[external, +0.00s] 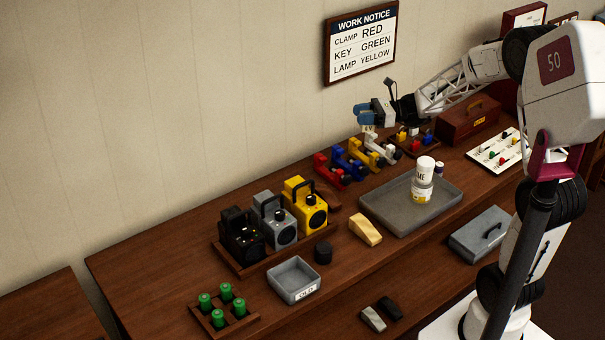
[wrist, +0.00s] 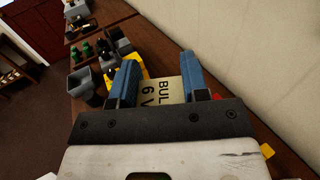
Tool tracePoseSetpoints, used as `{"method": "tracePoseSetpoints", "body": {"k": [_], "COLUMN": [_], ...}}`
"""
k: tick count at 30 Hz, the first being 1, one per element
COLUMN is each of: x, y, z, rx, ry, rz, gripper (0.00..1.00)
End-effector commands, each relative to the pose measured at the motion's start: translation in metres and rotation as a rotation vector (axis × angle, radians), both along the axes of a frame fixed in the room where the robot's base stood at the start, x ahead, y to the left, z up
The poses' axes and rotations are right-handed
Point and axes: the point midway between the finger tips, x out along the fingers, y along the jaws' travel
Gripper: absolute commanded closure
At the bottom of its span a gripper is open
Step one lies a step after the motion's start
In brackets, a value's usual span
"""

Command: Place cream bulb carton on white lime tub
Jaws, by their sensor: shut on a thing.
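My gripper (external: 368,112) has blue fingers and is raised above the back of the bench, near the wall. In the wrist view it is shut on the cream bulb carton (wrist: 174,93), which shows black letters "BUL" and "6 V" between the fingers. The carton is well apart from the tub.
Coloured clamps (external: 361,157) stand below my gripper at the back. The grey tray (external: 385,207) has bare room left of the tub. A yellow wedge-shaped block (external: 365,230) and several lamps (external: 305,205) are further left.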

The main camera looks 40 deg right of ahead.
Motion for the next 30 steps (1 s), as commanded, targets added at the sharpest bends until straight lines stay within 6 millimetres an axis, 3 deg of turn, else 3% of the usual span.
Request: {"method": "tracePoseSetpoints", "body": {"k": [15, 24, 30], "x": [-0.086, -0.135, -0.154], "y": [-0.077, -0.106, -0.115], "z": [0.008, 0.007, 0.006], "rx": [-0.001, -0.001, -0.001], "ry": [-0.001, -0.001, -0.001], "rz": [-0.173, -0.264, -0.3], "gripper": [0.81, 0.81, 0.81]}}
